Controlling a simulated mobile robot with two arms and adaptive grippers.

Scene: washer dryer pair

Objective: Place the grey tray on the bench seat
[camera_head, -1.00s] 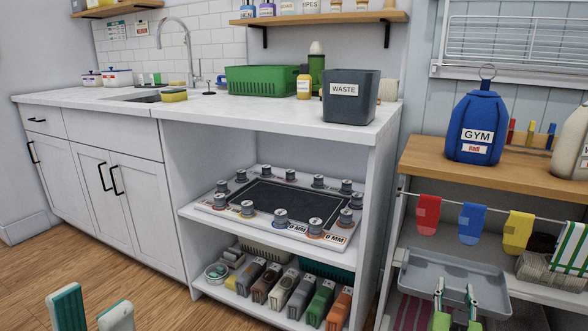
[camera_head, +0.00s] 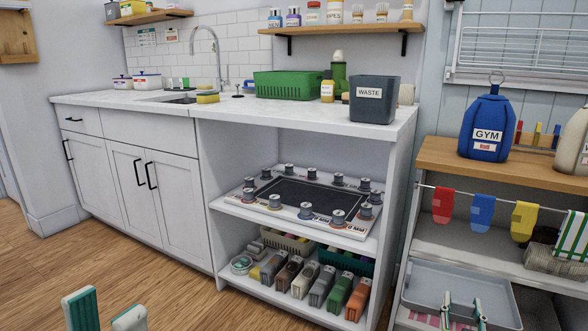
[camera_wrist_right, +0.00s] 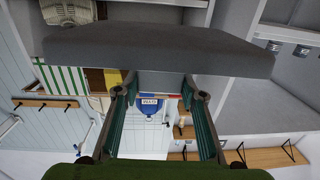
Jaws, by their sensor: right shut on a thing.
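The grey tray (camera_head: 462,281) is at the lower right in the head view, in front of the open shelf unit. My right gripper (camera_head: 462,312) is shut on its near edge. In the right wrist view the tray is a dark slab (camera_wrist_right: 160,52) across the top, with its edge between the green-padded fingers (camera_wrist_right: 160,95). I cannot tell from the head view whether the tray still touches the shelf. My left gripper (camera_head: 106,310) is at the bottom left, fingers apart and empty. I cannot pick out the bench seat in these views.
A white counter (camera_head: 300,125) holds a waste bin (camera_head: 374,98). The wooden floor (camera_head: 170,290) at left is clear.

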